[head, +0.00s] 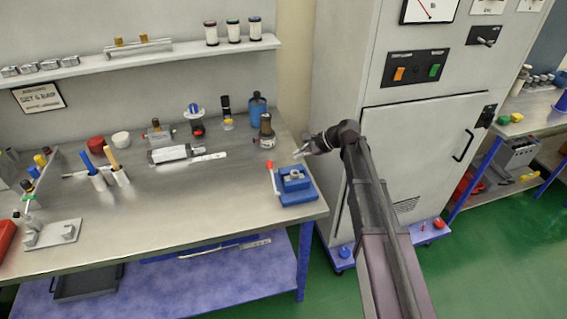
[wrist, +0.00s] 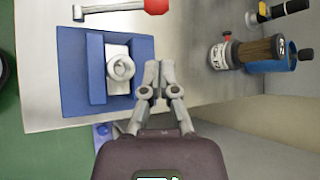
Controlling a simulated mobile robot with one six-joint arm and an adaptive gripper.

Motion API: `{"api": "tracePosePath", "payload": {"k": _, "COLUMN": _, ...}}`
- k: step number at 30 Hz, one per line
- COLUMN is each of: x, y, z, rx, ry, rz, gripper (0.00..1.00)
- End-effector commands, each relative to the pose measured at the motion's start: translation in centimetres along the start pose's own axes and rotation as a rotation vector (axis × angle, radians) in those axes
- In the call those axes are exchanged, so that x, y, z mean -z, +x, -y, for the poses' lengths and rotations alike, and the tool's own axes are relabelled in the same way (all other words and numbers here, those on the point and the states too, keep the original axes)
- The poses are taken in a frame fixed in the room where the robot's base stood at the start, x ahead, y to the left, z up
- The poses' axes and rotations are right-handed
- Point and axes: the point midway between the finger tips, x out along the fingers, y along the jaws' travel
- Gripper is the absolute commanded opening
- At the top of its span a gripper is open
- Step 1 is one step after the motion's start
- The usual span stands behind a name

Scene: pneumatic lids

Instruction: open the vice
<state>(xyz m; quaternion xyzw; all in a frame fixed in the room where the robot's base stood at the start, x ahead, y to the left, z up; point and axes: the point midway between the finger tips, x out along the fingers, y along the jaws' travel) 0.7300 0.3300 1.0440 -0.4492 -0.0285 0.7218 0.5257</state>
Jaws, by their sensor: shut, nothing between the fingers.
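The blue vice (head: 298,194) stands at the right end of the metal bench. A grey part with a round top (wrist: 120,69) sits between its jaws; the vice fills the upper left of the wrist view (wrist: 72,72). A metal lever with a red handle (head: 270,166) lies at the vice's left side; the red end shows at the top of the wrist view (wrist: 156,6). My gripper (head: 298,154) is shut and empty, just behind the vice.
A dark cylindrical device (head: 266,130) and a blue bottle (head: 257,107) stand behind the vice. A tall grey cabinet (head: 412,140) rises right of the bench. Several fittings line the back; bench space (head: 215,200) left of the vice is clear.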

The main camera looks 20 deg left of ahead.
Motion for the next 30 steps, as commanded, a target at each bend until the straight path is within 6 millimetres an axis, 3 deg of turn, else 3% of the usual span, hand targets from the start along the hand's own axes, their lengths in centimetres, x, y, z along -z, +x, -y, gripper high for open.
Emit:
{"api": "tracePosePath", "payload": {"k": 8, "x": 0.1, "y": 1.4, "z": -0.1, "rx": -0.001, "ry": -0.002, "rz": 0.0, "gripper": 0.0}}
{"api": "tracePosePath", "payload": {"k": 30, "x": 0.1, "y": 9.4, "z": -0.1, "rx": -0.002, "ry": -0.003, "rz": 0.0, "gripper": 0.0}}
